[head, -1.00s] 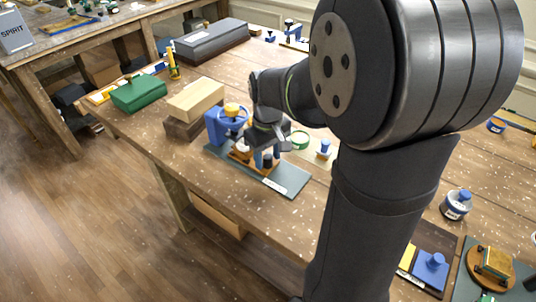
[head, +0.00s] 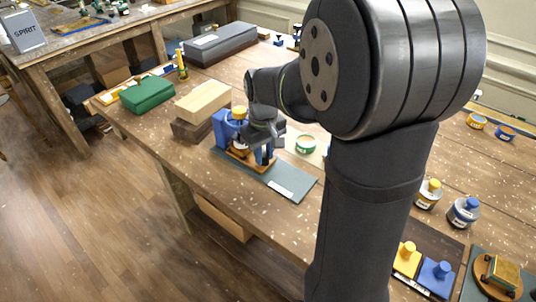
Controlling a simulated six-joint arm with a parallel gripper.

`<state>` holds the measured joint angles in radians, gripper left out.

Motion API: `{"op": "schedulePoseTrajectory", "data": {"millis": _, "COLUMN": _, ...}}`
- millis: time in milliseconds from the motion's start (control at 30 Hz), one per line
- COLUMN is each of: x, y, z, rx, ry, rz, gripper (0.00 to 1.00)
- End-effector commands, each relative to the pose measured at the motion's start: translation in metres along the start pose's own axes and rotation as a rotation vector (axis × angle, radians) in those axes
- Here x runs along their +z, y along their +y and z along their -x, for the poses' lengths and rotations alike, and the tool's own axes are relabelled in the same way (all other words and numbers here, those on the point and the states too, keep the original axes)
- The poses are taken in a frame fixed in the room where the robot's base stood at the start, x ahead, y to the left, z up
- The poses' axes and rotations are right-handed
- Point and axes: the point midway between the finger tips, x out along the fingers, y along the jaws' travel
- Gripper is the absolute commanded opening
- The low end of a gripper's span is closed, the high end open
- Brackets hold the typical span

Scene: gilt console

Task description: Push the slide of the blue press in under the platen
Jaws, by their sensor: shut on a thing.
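The blue press (head: 220,131) stands on a dark grey-green base plate (head: 299,184) near the front edge of the table. A yellow knob (head: 239,112) tops the press. Its wooden slide (head: 236,163) lies low on the plate, with its left part close to the press. My gripper (head: 264,157) points down over the slide's right part, just right of the press. It is shut on the slide's handle, which the fingers mostly hide. The gripper and wrist also cover much of the platen and the gap under it.
A wooden block (head: 203,100) on a dark block stands just left of the press. A green box (head: 147,94) and a dark grey case (head: 220,44) are farther back. A green-rimmed round tin (head: 306,145) stands to the right. The plate's right end is bare but for a pale label.

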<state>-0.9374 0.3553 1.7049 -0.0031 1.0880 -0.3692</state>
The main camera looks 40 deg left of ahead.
Motion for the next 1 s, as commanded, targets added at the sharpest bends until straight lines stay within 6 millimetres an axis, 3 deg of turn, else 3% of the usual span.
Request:
{"op": "schedulePoseTrajectory", "data": {"millis": 67, "x": -0.004, "y": -0.001, "z": 0.001, "rx": 0.0, "ry": 0.013, "rz": 0.001, "gripper": 0.0}}
{"op": "schedulePoseTrajectory", "data": {"millis": 100, "x": -0.004, "y": -0.001, "z": 0.001, "rx": 0.0, "ry": 0.013, "rz": 0.001, "gripper": 0.3}}
{"op": "schedulePoseTrajectory", "data": {"millis": 200, "x": -0.004, "y": -0.001, "z": 0.001, "rx": 0.0, "ry": 0.012, "rz": 0.001, "gripper": 0.45}}
{"op": "schedulePoseTrajectory", "data": {"millis": 567, "x": -0.003, "y": -0.001, "z": 0.007, "rx": 0.001, "ry": 0.011, "rz": 0.001, "gripper": 0.45}}
{"op": "schedulePoseTrajectory", "data": {"millis": 767, "x": -0.003, "y": 0.0, "z": 0.042, "rx": 0.002, "ry": 0.013, "rz": 0.001, "gripper": 0.45}}
{"op": "schedulePoseTrajectory", "data": {"millis": 1000, "x": -0.003, "y": 0.0, "z": 0.102, "rx": 0.002, "ry": 0.014, "rz": 0.001, "gripper": 0.45}}
